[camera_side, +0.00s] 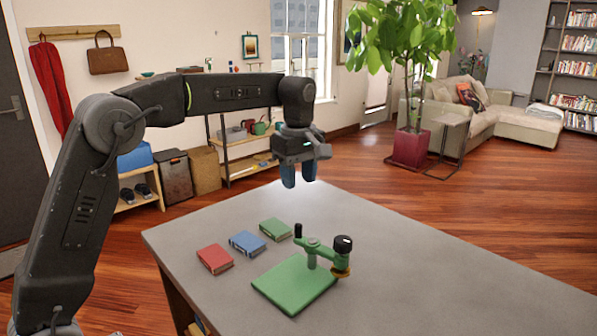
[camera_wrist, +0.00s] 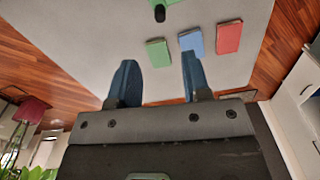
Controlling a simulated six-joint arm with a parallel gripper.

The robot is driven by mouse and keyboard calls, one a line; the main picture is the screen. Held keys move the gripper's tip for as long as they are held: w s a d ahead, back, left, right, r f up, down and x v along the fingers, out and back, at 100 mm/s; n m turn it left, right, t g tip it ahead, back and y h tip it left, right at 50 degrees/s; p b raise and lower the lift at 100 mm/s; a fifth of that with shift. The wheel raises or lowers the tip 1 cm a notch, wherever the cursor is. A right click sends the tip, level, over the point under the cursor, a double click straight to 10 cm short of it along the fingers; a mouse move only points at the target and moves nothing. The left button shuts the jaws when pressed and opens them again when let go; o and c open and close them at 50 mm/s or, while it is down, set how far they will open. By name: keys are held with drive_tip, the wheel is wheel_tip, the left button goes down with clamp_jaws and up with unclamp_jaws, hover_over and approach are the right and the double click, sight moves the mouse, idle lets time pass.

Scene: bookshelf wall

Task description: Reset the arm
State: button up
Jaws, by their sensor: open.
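My gripper (camera_side: 299,178) hangs above the far edge of the grey table (camera_side: 420,265), fingers pointing down. It is open and empty, and its two blue fingers stand apart in the wrist view (camera_wrist: 157,85). The fingers are clear of everything on the table. My arm reaches across from the left of the side view, raised and bent at the elbow.
Red (camera_side: 215,259), blue (camera_side: 247,243) and green (camera_side: 275,229) books lie in a row on the table. Right of them is a green base plate (camera_side: 290,284) with a small green arm-like device (camera_side: 322,252). The table's right side is clear.

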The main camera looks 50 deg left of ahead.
drive_tip(key=shift+r, duration=0.5)
drive_tip(key=s+d+r+m+t, duration=0.25)
drive_tip(key=s+m, duration=0.45)
drive_tip(key=s, duration=0.6)
drive_tip(key=s+f+m+t, duration=0.1)
drive_tip(key=s+f+m, duration=0.2)
drive_tip(key=s, duration=0.4)
drive_tip(key=s+d+f+m+t, duration=0.1)
drive_tip(key=s+f+m+t, duration=0.1)
drive_tip(key=s+f+m, duration=0.2)
drive_tip(key=s+m, duration=0.2)
drive_tip(key=s, duration=0.2)
drive_tip(key=shift+s+d+f+m, duration=0.15)
drive_tip(key=shift+d+m, duration=0.05)
drive_tip(key=shift+m, duration=0.1)
